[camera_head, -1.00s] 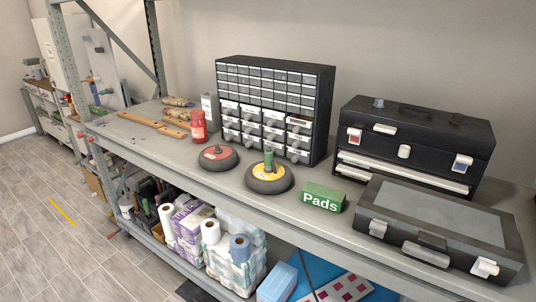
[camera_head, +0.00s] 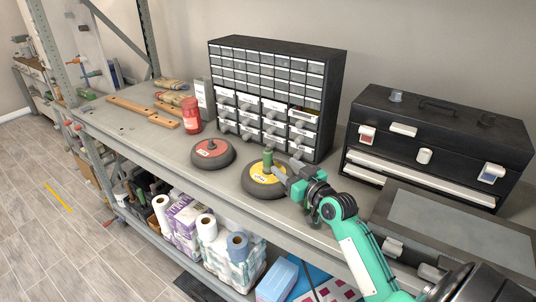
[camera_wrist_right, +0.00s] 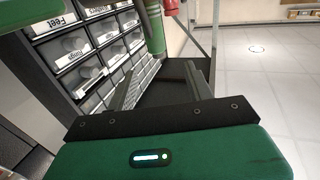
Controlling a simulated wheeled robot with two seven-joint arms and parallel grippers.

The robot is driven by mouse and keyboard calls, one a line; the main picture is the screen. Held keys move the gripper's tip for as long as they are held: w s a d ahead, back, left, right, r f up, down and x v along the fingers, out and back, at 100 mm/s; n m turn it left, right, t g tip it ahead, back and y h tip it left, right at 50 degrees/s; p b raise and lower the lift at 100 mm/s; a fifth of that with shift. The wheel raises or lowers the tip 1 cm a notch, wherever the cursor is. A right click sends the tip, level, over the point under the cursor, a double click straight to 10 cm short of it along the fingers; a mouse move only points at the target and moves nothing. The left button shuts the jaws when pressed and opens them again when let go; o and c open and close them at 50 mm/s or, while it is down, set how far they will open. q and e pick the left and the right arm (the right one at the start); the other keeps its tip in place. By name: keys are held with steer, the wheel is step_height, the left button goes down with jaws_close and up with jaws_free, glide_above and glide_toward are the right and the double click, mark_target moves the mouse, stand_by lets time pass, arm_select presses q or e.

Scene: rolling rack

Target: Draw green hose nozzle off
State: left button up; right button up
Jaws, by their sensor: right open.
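The green hose nozzle (camera_head: 268,158) stands upright on the middle of a dark disc with a yellow centre (camera_head: 252,184) on the shelf. In the right wrist view the nozzle shows as a green cylinder (camera_wrist_right: 154,27) at the top, beyond the fingertips. My right gripper (camera_head: 281,171) reaches in from the lower right, close to the nozzle's right side. Its fingers are apart in the right wrist view (camera_wrist_right: 162,68), and I see nothing held between them. Whether a finger touches the nozzle is unclear. My left gripper is out of view.
A drawer cabinet (camera_head: 270,66) stands close behind the nozzle. A red-centred disc (camera_head: 211,148) and a red bottle (camera_head: 191,115) are to its left. A black toolbox (camera_head: 440,140) and a flat grey case (camera_head: 440,225) are at the right. My arm hides the Pads box.

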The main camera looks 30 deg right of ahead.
mark_target(271, 153)
steer(key=w, duration=0.3)
steer(key=shift+w+p, duration=0.3)
steer(key=shift+p, duration=0.1)
steer(key=shift+w+p, duration=0.45)
steer(key=shift+w, duration=0.7)
steer(key=w+p, duration=0.2)
steer(key=w, duration=0.1)
steer(key=shift+w+d+r, duration=0.1)
steer(key=shift+w+d, duration=0.05)
steer(key=shift+w, duration=0.65)
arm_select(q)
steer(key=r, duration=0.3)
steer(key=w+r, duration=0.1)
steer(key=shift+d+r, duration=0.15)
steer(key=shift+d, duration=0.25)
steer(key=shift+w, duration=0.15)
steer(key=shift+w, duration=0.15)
arm_select(e)
jaws_close()
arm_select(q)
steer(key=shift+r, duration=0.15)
